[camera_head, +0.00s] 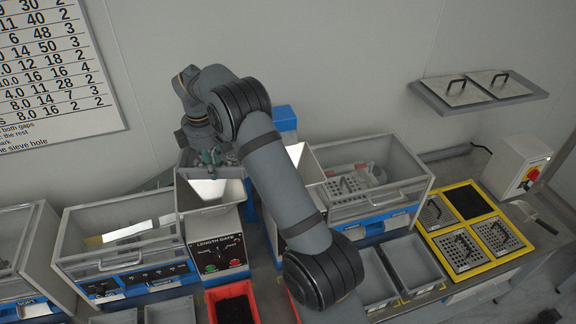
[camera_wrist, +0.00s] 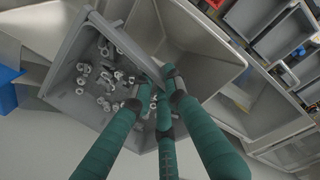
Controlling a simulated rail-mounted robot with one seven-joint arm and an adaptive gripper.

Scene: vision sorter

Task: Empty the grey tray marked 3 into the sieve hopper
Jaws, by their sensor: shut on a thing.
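My gripper (camera_wrist: 160,90) has its green fingers shut on the rim of a grey tray (camera_wrist: 66,68). A pale grey hopper (camera_wrist: 203,58) lies beside and below the tray there. The tray's number is not visible. A second pale hopper (camera_head: 306,165) is partly hidden behind my arm; I cannot read a sieve label on it.
Clear-walled bins stand left (camera_head: 122,236) and right (camera_head: 372,178) of the hoppers. A red tray of dark material (camera_head: 233,302) and grey trays (camera_head: 413,265) line the front. A yellow rack (camera_head: 470,228) with perforated plates is at right. A wall shelf (camera_head: 480,92) hangs above.

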